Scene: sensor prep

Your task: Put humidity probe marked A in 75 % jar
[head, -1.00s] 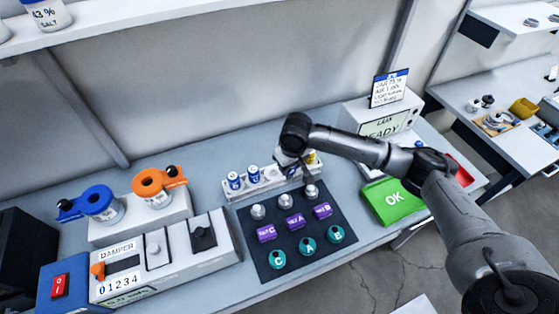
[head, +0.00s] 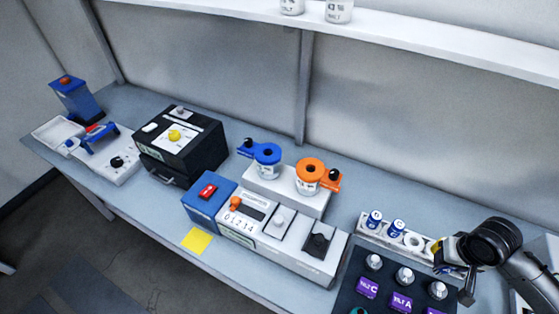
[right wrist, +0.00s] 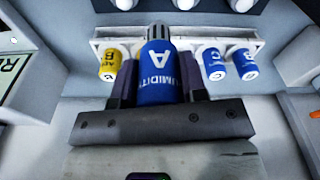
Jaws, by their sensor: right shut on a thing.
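My right gripper (head: 456,272) is at the right end of the white probe rack (head: 375,233) in the head view. In the right wrist view it is shut on a blue humidity probe marked A (right wrist: 160,75), held upright in front of the rack. In the head view I cannot make out this probe behind the gripper. Two jars stand on a white block: one with a blue ring lid (head: 267,155), one with an orange ring lid (head: 310,172). Both lids have a centre hole; their labels are too small to read. My left gripper is not in view.
Two blue probes (head: 398,228) stand in the rack, with a yellow one (right wrist: 107,72) at its other side. A dark mat (head: 352,282) with purple-labelled pieces lies in front. The damper box (head: 300,250) stands before the jar block (head: 290,195). Salt jars (head: 338,10) sit on the shelf.

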